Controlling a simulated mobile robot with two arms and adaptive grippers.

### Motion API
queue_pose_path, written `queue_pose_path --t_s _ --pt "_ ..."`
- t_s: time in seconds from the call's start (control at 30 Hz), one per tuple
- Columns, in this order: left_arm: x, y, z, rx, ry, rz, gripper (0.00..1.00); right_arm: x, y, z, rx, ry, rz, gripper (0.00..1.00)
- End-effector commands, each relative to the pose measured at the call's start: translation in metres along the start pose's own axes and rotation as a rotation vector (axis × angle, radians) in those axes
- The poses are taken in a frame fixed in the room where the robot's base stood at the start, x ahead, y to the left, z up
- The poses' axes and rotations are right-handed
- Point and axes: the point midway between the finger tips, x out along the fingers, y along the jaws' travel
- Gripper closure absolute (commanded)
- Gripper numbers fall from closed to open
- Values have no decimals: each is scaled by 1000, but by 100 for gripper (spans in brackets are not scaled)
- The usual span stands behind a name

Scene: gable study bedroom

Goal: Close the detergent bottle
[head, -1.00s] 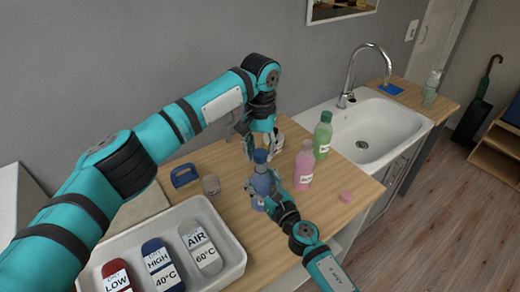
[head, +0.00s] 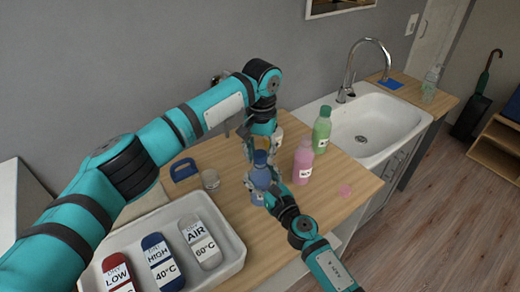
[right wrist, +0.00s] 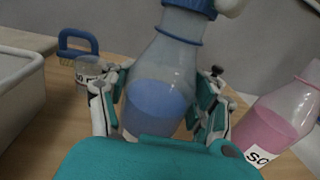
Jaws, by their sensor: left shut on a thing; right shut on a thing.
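The blue detergent bottle (head: 258,183) stands upright on the wooden counter, its clear body part filled with blue liquid. It also shows in the right wrist view (right wrist: 158,100). My right gripper (head: 262,186) is shut around its body, a finger on each side in the wrist view (right wrist: 160,105). The blue cap (head: 260,157) is at the bottle's mouth, above a blue neck ring in the wrist view (right wrist: 190,5). My left gripper (head: 265,150) is shut at the cap from above; a pale fingertip shows beside it in the wrist view. Whether the cap is fully seated I cannot tell.
A pink bottle (head: 302,162) and a green bottle (head: 321,130) stand to the right, with a pink cap (head: 345,190) lying nearby. A clear jar (head: 211,180) and blue-handled brush (head: 184,170) are left. A white tray (head: 236,250) is in front, the sink (head: 375,125) behind right.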

Motion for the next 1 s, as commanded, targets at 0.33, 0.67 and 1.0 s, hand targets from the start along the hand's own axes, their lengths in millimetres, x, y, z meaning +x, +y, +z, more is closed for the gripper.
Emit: queue_pose_path --t_s 0.33,0.67,1.0 --pt "5 2 0 10 18 -28 87 0 -1 0 -1 0 -2 100" --pt "9 3 0 23 30 -47 87 0 -1 0 -1 0 -2 100" --pt "9 1 1 627 50 -35 87 0 -1 0 -2 0 -3 100"
